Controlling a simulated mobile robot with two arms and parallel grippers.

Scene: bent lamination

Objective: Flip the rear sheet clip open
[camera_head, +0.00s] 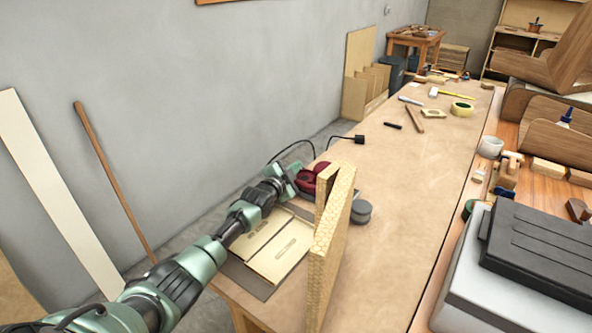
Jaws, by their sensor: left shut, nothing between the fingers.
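My left arm reaches in from the lower left, and its gripper (292,183) is at the far end of a flat tan sheet or board (272,246) that lies on a dark mat near the table's left edge. The gripper is small in the picture; it looks shut and holds nothing that I can see. A dark red rounded tool (318,177) is right beside it. I cannot make out the rear sheet clip; it may be hidden by the gripper or by the tall tan panel (333,240) standing upright just to the right. My right gripper is out of view.
The brown worktable (400,220) is clear to the right of the panel. Grey round pieces (361,210) sit behind it. Farther back lie a yellow tape roll (462,108) and hand tools. A grey case with a black lid (540,250) stands at right. A grey wall is left.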

